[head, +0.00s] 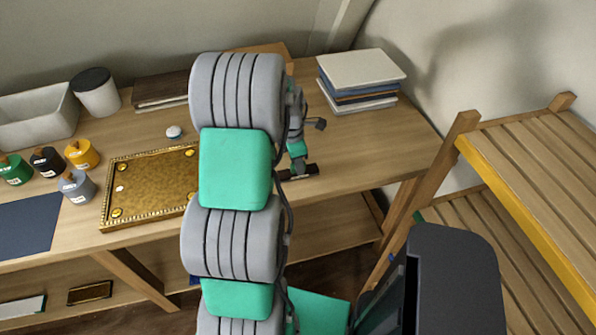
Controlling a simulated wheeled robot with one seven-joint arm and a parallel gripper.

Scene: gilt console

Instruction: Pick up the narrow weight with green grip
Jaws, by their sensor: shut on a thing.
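My gripper (298,172) shows as a small dark bar at the end of my arm, right of the big grey and green arm links, over the right part of the wooden console top. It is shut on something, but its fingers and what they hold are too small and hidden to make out. I cannot clearly see a narrow weight with a green grip. Whether the gripper touches the console top cannot be told from this view.
A gold tray (150,205) lies left of my arm, partly hidden. Several small coloured canisters, one of them yellow (82,153), stand at the left. Stacked books (360,80) lie at the back right. A slatted wooden rack (535,150) stands at the right. Console top right of my gripper is clear.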

